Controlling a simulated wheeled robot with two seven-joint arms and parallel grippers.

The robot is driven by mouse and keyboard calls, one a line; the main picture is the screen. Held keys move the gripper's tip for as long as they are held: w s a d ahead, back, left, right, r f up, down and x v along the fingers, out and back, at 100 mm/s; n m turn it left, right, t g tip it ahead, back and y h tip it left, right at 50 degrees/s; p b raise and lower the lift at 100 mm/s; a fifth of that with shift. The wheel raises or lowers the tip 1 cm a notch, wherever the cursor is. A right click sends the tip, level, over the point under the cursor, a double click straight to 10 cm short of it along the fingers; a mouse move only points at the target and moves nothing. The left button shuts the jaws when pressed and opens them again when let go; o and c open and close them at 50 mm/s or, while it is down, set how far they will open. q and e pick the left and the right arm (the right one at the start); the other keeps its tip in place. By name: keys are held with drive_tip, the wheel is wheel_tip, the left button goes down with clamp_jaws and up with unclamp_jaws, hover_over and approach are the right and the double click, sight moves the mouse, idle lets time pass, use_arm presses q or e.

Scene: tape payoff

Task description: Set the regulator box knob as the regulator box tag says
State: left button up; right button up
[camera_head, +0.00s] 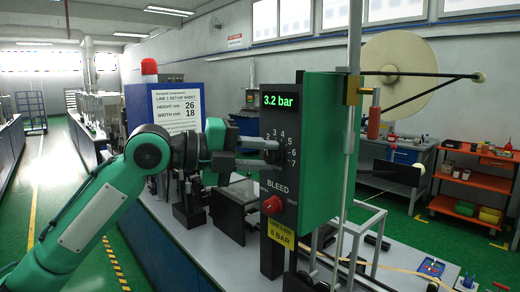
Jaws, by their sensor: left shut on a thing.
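The regulator box (312,150) is green with a black front panel and stands upright on the bench. Its display (279,100) reads 3.2 bar in green. The dark knob (274,155) sits below it, ringed by numbers from about 2 to 7; its pointer is too small to read. The yellow regulator box tag (281,233) ends in "6 BAR"; its upper line is too small to read surely. My left gripper (262,153) comes in from the left and is shut on the knob, partly covering it. My right gripper is out of view.
A red button (272,205) marked BLEED sits just below the knob. A set-up sheet (178,112) with height 26 and width 18 stands behind my arm. A large pale reel (398,76) hangs at right. Dark fixtures (235,207) stand on the bench left of the box.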

use_arm(q)
drive_tip(key=shift+m, duration=0.4)
drive_tip(key=shift+s+d+r+m+y+p, duration=0.1)
drive_tip(key=shift+r+m+y+p, duration=0.05)
drive_tip(key=shift+m+y+p, duration=0.8)
drive_tip(key=m+t+y+p, duration=0.1)
drive_tip(key=m+p, duration=0.1)
drive_tip(key=p, duration=0.1)
drive_tip(key=shift+m, duration=0.35)
drive_tip(key=m+y+p, duration=0.1)
drive_tip(key=m+t+p, duration=0.1)
drive_tip(key=p, duration=0.1)
drive_tip(key=shift+s+d+r+m+y, duration=0.1)
drive_tip(key=shift+s+d+m+y, duration=0.05)
drive_tip(key=shift+m+y, duration=0.2)
drive_tip(key=shift+s+m+t+y+p, duration=0.1)
drive_tip(key=shift+m+t+y+p, duration=0.45)
drive_tip(key=shift+m+p, duration=0.55)
drive_tip(key=shift+d+f+m+t+y+p, duration=0.1)
drive_tip(key=shift+f+m+t+y+p, duration=0.15)
drive_tip(key=shift+m+t+y+p, duration=0.35)
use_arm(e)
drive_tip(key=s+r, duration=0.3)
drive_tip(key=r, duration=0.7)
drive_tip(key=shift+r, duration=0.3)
